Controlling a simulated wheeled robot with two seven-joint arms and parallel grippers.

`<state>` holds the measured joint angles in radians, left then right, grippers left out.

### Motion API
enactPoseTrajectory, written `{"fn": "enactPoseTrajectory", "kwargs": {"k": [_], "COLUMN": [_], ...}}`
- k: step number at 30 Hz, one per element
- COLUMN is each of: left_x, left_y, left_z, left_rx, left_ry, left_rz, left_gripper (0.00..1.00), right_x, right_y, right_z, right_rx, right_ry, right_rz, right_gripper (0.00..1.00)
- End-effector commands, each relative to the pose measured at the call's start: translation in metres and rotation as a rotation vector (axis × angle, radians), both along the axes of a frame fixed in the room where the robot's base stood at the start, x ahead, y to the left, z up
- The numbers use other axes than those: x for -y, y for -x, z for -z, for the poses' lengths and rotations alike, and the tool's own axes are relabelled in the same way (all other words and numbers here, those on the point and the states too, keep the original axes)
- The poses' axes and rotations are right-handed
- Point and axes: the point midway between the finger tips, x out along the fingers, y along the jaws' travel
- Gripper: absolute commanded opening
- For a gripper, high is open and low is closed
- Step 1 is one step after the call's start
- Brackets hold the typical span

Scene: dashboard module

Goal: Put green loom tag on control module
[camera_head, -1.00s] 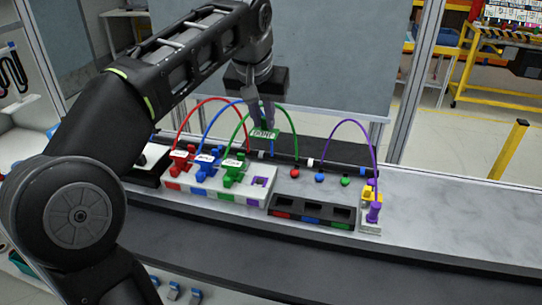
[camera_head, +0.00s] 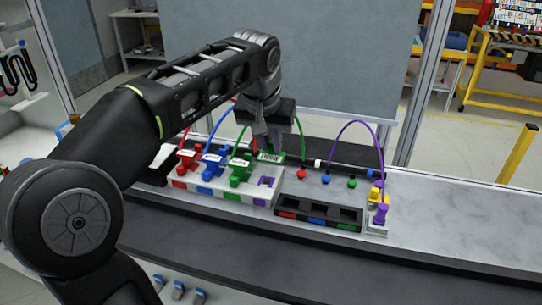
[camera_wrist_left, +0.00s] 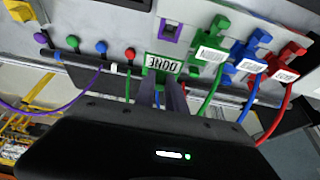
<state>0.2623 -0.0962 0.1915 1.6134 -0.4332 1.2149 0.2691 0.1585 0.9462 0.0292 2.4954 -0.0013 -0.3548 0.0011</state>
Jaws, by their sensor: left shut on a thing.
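The green loom tag (camera_head: 270,157), a small plate with a white label, is held in my left gripper (camera_head: 268,146). The tag is just behind the socket end in the head view. I cannot tell whether it touches the module. My right gripper is out of view.
A black tray (camera_head: 318,215) with several compartments lies right of the module. Red, blue and green knobs (camera_head: 326,179) stand behind it. A purple cable (camera_head: 352,124) arches to a purple plug (camera_head: 381,213) at the right. The bench (camera_head: 450,214) farther right is clear.

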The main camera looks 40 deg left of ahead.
Motion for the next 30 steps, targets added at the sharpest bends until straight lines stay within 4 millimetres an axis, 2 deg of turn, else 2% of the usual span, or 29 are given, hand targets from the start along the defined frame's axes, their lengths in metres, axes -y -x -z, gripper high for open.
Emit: {"fn": "enactPoseTrajectory", "kwargs": {"k": [5,12,24,25,30], "left_x": [0.0,0.0,0.0,0.0,0.0], "left_y": [0.0,0.001,0.0,0.0,0.0], "left_z": [0.006,0.035,0.042,0.041,0.04], "left_rx": [-0.002,-0.002,0.0,0.0,0.0], "left_ry": [0.001,0.0,0.0,0.0,0.0], "left_rz": [0.0,0.0,0.0,0.0,0.0], "left_gripper": [0.0,0.0,0.0,0.16,0.3], "right_x": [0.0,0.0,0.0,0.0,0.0], "right_y": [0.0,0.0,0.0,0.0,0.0], "right_z": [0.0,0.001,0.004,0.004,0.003], "right_rx": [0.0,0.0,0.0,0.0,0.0], "right_ry": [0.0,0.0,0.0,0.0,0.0], "right_rz": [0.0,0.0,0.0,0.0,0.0], "right_gripper": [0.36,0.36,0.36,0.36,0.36]}}
